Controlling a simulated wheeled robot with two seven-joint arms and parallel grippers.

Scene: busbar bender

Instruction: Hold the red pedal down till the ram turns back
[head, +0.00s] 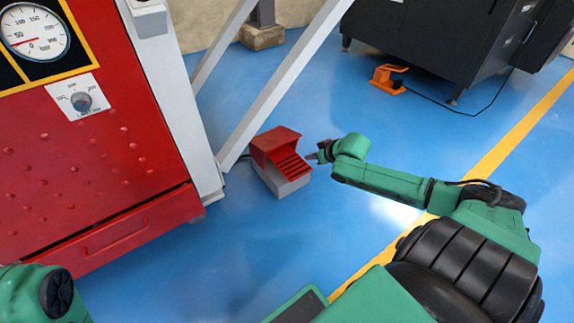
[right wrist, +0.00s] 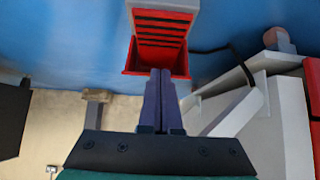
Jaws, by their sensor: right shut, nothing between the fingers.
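The red pedal (head: 291,167) has a ribbed tread under a red hood on a grey base, on the blue floor beside the machine. It also shows at the top of the right wrist view (right wrist: 160,28). My right gripper (head: 311,156) is just right of the pedal's open side, its fingers pointing at it. In the right wrist view its closed fingers (right wrist: 160,72) are empty and overlap the edge of the red hood. I cannot tell whether they touch it. The ram is not in view. My left gripper is not in view; only part of that arm shows.
The red machine (head: 90,150) with a pressure gauge (head: 33,35) and a knob (head: 81,101) stands at left. A white slanted brace (head: 270,95) runs behind the pedal. A dark cabinet (head: 435,40) and an orange pedal (head: 388,78) are farther back.

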